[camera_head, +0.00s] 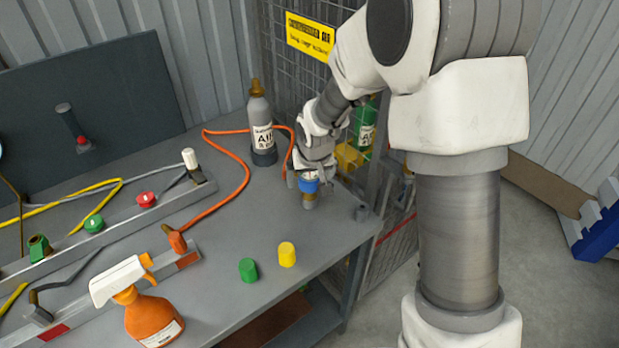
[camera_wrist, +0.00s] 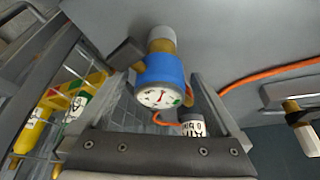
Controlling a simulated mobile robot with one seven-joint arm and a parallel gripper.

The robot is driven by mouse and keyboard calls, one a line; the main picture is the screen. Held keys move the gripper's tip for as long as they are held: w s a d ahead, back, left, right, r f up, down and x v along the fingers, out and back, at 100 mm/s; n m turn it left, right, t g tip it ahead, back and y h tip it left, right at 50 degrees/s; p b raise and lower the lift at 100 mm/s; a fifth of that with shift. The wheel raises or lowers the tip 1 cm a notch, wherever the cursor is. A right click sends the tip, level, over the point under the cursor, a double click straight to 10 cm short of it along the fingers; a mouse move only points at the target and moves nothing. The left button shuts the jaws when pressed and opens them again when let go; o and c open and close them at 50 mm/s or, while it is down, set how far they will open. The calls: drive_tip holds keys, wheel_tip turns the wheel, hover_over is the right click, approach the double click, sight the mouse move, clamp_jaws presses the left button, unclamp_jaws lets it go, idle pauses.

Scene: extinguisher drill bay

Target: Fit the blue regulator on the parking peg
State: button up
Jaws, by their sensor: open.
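The blue regulator (camera_head: 308,185) stands near the right part of the bench, its brass end (camera_head: 309,200) pointing down. In the wrist view the regulator (camera_wrist: 164,69) shows its blue body, brass fittings and a white gauge face turned toward the camera. My gripper (camera_head: 309,179) is open above the regulator, with a finger on either side. In the wrist view the fingers (camera_wrist: 162,66) flank it; contact cannot be told. A short grey peg (camera_head: 362,212), possibly the parking peg, stands at the bench's right corner, to the right of the regulator.
A grey cylinder (camera_head: 260,130) with an orange hose stands behind left. Green (camera_head: 248,270) and yellow (camera_head: 287,254) caps stand at the front of the bench (camera_head: 215,250). An orange spray bottle (camera_head: 152,318) is front left. A wire mesh cage (camera_head: 300,70) rises behind.

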drive_tip(key=a+p+v, duration=0.1)
drive_tip(key=p+v, duration=0.2)
drive_tip(key=v, duration=1.4)
drive_tip(key=s+d+r+p, duration=0.1)
drive_tip(key=s+d+r, duration=0.2)
drive_tip(key=s, duration=0.4)
drive_tip(key=s+d+r+m+p, duration=0.1)
drive_tip(key=s+d+r+p, duration=0.1)
drive_tip(key=s+d+r, duration=0.2)
drive_tip(key=s+d+r+t+p, duration=0.1)
drive_tip(key=s+d+r, duration=0.2)
drive_tip(key=s, duration=0.6)
wheel_tip(320, 180, up, 2)
drive_tip(key=shift+s+d+r+h+p, duration=0.15)
drive_tip(key=shift+s+d+h+p, duration=0.15)
drive_tip(key=shift+s+d+p, duration=0.1)
drive_tip(key=shift+a, duration=0.2)
